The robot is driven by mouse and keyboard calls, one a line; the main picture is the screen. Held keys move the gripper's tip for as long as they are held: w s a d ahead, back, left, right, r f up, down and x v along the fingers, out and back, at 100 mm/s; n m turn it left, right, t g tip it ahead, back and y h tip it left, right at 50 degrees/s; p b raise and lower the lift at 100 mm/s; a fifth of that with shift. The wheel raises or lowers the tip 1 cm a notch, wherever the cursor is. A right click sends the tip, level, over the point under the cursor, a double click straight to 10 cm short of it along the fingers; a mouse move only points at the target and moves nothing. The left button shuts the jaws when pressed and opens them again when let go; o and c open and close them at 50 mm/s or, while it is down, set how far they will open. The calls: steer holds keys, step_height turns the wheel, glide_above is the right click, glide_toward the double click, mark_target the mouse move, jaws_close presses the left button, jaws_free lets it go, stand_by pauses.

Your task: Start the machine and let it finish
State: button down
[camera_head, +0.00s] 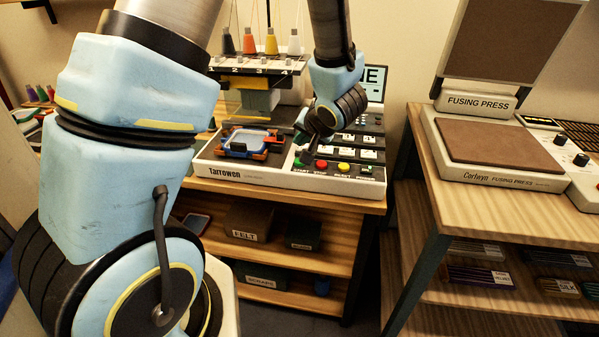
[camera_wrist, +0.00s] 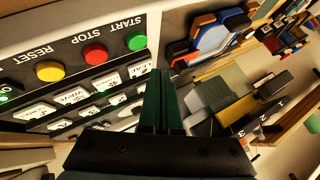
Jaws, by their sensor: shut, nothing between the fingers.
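The white embroidery machine labelled Tarrowen (camera_head: 240,170) stands on a wooden table. A screen (camera_head: 376,82) behind my arm shows text ending in E, the rest hidden. A blue hoop (camera_head: 248,142) sits on the machine's left.
Thread cones (camera_head: 271,42) stand above the numbered needle heads. A fusing press (camera_head: 500,150) with its lid raised stands on the right-hand table. My arm blocks much of the left side.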

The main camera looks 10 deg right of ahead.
steer(key=shift+f+b, duration=0.4)
steer(key=shift+f, duration=1.1)
steer(key=shift+f, duration=0.15)
stand_by(0.8)
steer(key=shift+f, duration=0.25)
